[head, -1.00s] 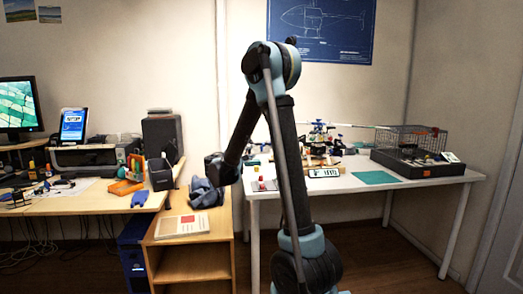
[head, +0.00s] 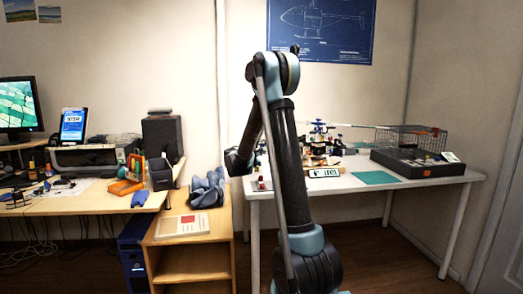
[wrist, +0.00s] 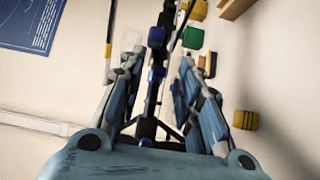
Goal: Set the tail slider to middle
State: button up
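A model helicopter (head: 318,128) stands on the white table, its tail boom reaching right toward a wire cage. I cannot make out the tail slider in either view. My gripper shows in the wrist view (wrist: 160,68) with its two fingers spread and nothing gripped between them. A dark frame with blue blocks (wrist: 156,74) appears in the gap between the fingers; I cannot tell how far beyond them it lies.
A green block (wrist: 193,37) and a yellow block (wrist: 245,120) lie right of the gap in the wrist view. On the white table are a green mat (head: 375,178) and a black box (head: 418,168) with the wire cage (head: 405,138).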

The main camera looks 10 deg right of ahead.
jog(key=shift+c, duration=0.6)
grip_shut()
jog(key=shift+a, duration=0.35)
jog(key=shift+o, duration=0.6)
grip_release()
jog(key=v, duration=1.2)
jog(key=shift+f, duration=0.1)
